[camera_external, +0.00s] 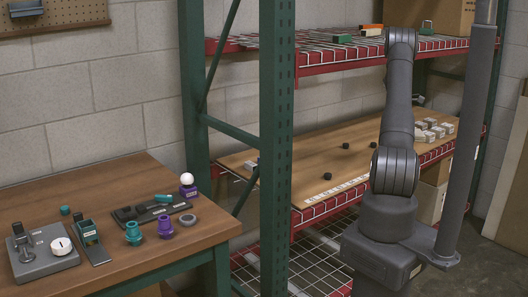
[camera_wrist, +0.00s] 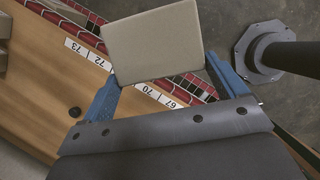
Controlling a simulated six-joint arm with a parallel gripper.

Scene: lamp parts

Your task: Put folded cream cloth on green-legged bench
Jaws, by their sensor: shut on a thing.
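The folded cream cloth (camera_wrist: 152,38) is a flat, pale rectangle in the wrist view. My gripper (camera_wrist: 162,70) is shut on it, with one blue finger at each side of its near end. The cloth is held above the shelf edge with the number labels. The green-legged bench (camera_external: 80,195) stands at the left in the external view, with a brown wooden top and a green leg at its right corner. The gripper and cloth cannot be made out in the external view.
Lamp parts, a grey fixture (camera_external: 43,255) and a black tray (camera_external: 150,210) crowd the bench's front and middle; its back left is bare. A green rack post (camera_external: 277,150) stands between bench and arm. The wooden shelf (camera_external: 320,165) holds black pucks and white boxes. A dark pole (camera_wrist: 290,57) stands nearby.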

